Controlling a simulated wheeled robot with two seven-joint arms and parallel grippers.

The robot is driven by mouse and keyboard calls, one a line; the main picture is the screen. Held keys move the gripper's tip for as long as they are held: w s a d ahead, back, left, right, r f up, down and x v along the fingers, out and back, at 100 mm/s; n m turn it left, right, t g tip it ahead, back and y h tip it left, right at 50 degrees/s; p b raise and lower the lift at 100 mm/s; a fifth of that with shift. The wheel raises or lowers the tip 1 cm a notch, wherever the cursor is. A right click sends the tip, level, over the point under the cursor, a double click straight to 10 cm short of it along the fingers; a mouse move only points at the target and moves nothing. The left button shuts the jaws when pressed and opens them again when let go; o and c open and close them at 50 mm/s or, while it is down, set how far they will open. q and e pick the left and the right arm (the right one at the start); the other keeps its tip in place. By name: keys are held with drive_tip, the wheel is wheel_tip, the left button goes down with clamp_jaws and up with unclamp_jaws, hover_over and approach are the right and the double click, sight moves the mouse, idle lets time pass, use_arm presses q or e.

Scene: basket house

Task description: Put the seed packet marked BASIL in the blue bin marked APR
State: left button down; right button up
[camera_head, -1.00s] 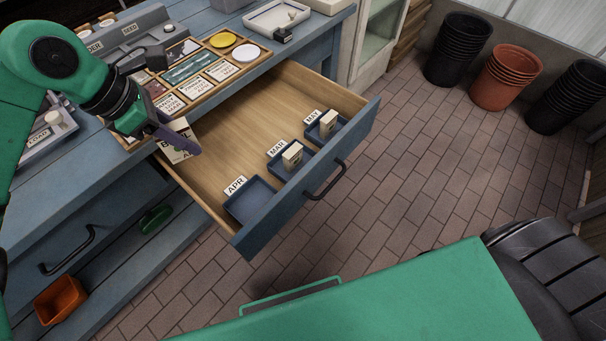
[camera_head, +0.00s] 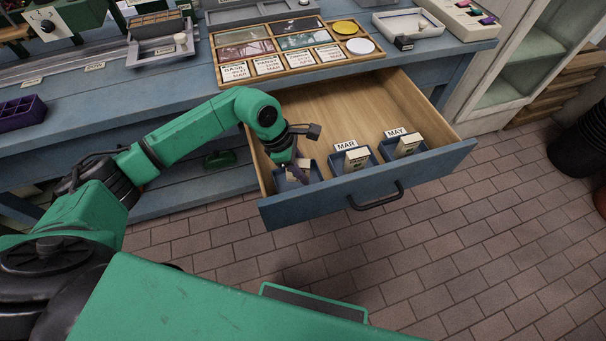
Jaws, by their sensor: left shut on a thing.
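My left gripper (camera_head: 298,172) is inside the open drawer at its left end, pointing down over the leftmost blue bin (camera_head: 316,175). It is shut on the seed packet (camera_head: 304,164), of which only a small cream part shows behind the fingers. The packet is low, at the bin; I cannot tell whether it touches the bin's floor. The bin's APR label is hidden behind my arm, and the packet's print cannot be read now. My right gripper is not in view.
Blue bins marked MAR (camera_head: 363,164) and MAY (camera_head: 418,150) stand to the right, each with a packet. The drawer front (camera_head: 350,190) stands close before the bins. A wooden tray (camera_head: 217,62) of packets lies on the bench above. The drawer's back is clear.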

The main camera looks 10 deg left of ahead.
use_arm(q)
wheel_tip(320, 180, down, 3)
drive_tip(key=shift+r, duration=0.2)
drive_tip(key=shift+f, duration=0.15)
drive_tip(key=c, duration=0.9)
unclamp_jaws()
drive_tip(key=shift+r, duration=0.2)
drive_tip(key=v, duration=1.2)
